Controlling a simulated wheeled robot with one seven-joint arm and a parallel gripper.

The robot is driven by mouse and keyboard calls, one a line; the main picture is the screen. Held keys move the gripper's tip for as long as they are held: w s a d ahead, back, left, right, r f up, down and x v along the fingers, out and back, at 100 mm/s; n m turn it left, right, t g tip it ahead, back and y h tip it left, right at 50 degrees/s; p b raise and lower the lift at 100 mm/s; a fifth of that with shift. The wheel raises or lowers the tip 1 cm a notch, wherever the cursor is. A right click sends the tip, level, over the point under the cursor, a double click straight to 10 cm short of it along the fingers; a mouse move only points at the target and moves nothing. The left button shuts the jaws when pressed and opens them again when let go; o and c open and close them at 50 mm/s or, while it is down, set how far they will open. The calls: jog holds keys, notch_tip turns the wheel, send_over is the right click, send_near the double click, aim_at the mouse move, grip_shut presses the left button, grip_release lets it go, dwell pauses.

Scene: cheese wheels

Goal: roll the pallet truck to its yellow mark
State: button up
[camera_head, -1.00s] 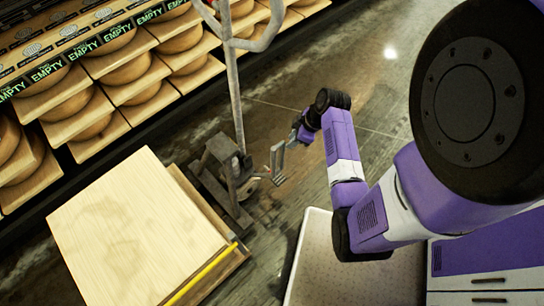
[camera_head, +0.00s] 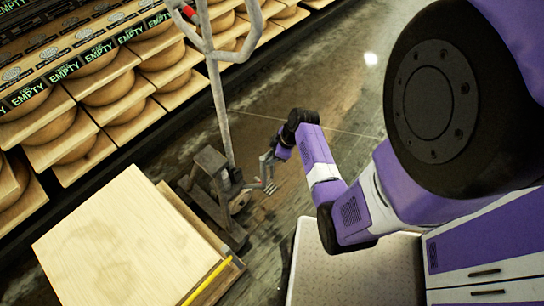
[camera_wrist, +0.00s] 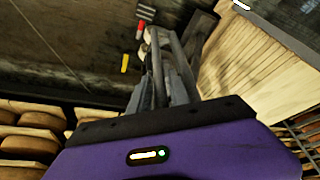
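The grey pallet truck (camera_head: 212,190) stands on the floor at left centre in the head view, with its tall handle pole (camera_head: 222,110) rising to a looped grip. A stack of pale wooden boards (camera_head: 115,250) lies just in front of it. A yellow strip (camera_head: 207,282) shows along the boards' right edge; I cannot tell whether it lies on the floor. My gripper (camera_head: 268,172) is low, just right of the truck's body. In the wrist view its fingers (camera_wrist: 160,65) overlap grey truck parts, so contact and finger opening are unclear.
Shelves of cheese wheels (camera_head: 85,95) line the upper left, close behind the truck. A pale speckled tray-like surface (camera_head: 350,272) is at the bottom centre, beside a purple and white drawer unit (camera_head: 485,250). Bare floor (camera_head: 300,85) lies behind my arm.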

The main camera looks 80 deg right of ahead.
grip_shut()
dwell(1.4)
